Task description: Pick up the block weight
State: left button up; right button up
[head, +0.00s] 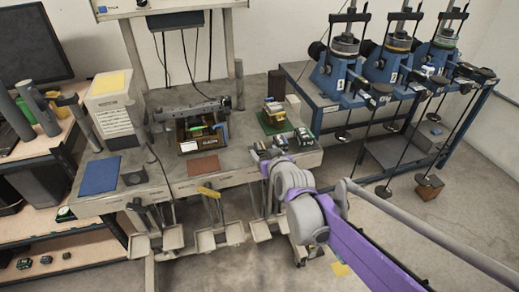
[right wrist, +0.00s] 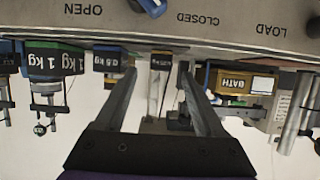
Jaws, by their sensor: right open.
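Several block-shaped weights sit around the green mat (head: 268,127) on the right part of the bench. My right gripper (head: 268,156) is at the bench's front edge, just in front of the mat. In the right wrist view its open fingers (right wrist: 160,78) stand either side of a narrow pale block with a small dark label (right wrist: 160,62). Contact cannot be told. A green 1 kg weight (right wrist: 45,62) and a blue 0.5 kg weight (right wrist: 113,60) are to the left. My left gripper is not in view.
A panel marked OPEN, CLOSED and LOAD (right wrist: 200,20) spans the top of that view. In the head view, blue lever frames (head: 340,72) stand at the right, and hangers (head: 215,205) hang below the bench front.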

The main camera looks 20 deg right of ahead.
aim_at(261, 149)
jog(key=x, duration=0.5)
jog(key=shift+c, duration=0.2)
grip_shut()
